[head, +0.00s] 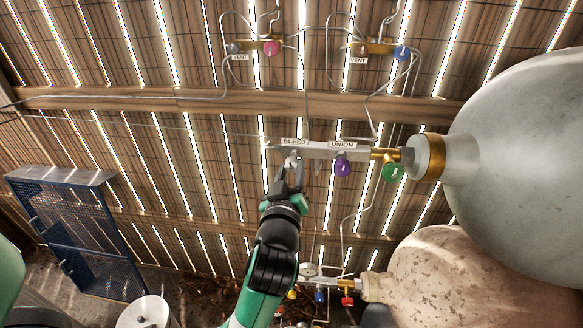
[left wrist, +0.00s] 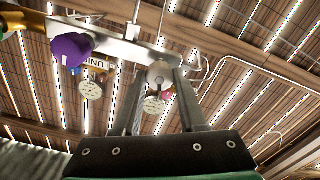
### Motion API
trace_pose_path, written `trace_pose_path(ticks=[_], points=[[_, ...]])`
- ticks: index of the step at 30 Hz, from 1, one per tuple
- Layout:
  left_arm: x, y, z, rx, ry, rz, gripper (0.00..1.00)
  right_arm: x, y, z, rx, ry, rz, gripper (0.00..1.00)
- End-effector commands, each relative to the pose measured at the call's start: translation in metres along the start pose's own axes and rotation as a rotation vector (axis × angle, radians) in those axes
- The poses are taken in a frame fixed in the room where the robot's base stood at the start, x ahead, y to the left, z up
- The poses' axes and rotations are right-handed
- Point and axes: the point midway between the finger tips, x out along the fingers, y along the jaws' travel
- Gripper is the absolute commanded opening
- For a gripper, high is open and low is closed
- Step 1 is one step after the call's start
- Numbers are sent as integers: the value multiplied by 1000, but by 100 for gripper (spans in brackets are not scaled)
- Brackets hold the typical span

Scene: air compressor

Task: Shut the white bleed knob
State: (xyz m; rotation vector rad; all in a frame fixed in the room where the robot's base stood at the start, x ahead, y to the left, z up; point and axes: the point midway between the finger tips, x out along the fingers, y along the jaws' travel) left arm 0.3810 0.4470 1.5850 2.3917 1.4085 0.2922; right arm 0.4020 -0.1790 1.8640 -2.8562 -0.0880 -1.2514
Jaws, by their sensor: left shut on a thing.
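The white bleed knob (head: 291,161) sits on the metal manifold bar (head: 316,151) below the BLEED label (head: 295,142). My left gripper (head: 289,168) reaches up from below and is shut on this knob. In the left wrist view the pale round knob (left wrist: 160,74) lies between the fingertips of my left gripper (left wrist: 159,80). The fingers partly cover the knob in the head view. How far the knob is turned cannot be told. My right gripper is not in view.
A purple knob (head: 342,166) under the UNION label and a green knob (head: 393,173) sit to the right on the same line. A large grey tank (head: 520,165) fills the right side. Several lower valves (head: 320,296) sit beside my left arm. A blue cage (head: 75,235) stands left.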

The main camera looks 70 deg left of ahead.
Motion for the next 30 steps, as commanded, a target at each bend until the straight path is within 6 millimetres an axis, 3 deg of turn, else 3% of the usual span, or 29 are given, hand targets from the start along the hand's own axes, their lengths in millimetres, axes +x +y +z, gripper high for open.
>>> trace_pose_path(ticks=[3, 4, 7, 17, 30], points=[[0, 0, 0, 231, 1, 1, 0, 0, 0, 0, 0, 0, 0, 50], [0, 0, 0, 219, 1, 1, 46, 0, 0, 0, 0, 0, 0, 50], [0, 0, 0, 215, 1, 1, 64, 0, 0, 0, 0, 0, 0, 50], [-3, 1, 0, 213, 0, 2, 64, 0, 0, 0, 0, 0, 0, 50], [-57, 0, 1, 212, -1, 2, 64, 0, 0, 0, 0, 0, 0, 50]])
